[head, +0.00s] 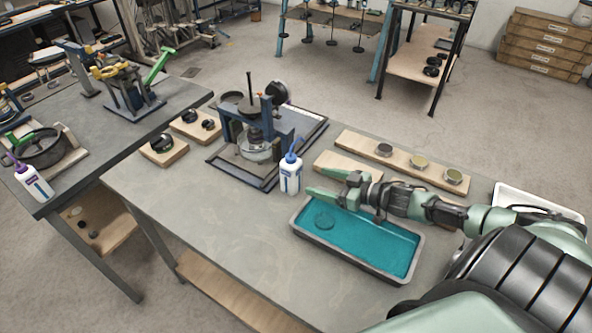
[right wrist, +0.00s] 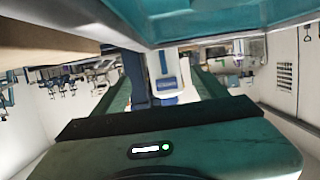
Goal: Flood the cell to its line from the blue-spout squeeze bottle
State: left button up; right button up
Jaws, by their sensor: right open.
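The blue-spout squeeze bottle (head: 290,176) stands upright on the bench, white with a blue cap and label. The cell (head: 256,150) is a clear round dish under the blue lever frame (head: 264,122), left of the bottle; its liquid level and line are too small to read. My right gripper (head: 313,182) is open above the tray's back left corner, its fingers pointing at the bottle. In the right wrist view the bottle (right wrist: 168,82) shows ahead, between the two green fingers; no contact is visible. My left gripper is in neither view.
A purple-spout bottle (head: 33,181) stands on the left table. The bench's front left is clear.

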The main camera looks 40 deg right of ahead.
aim_at(299, 178)
jog(key=b+x, duration=0.3)
jog(key=shift+w+a+f, duration=0.1)
jog(key=shift+a, duration=0.45)
jog(key=b+x, duration=0.3)
jog(key=x, duration=0.2)
jog(key=shift+d+b, duration=0.15)
jog(key=shift+b, duration=0.2)
jog(key=shift+x, duration=1.1)
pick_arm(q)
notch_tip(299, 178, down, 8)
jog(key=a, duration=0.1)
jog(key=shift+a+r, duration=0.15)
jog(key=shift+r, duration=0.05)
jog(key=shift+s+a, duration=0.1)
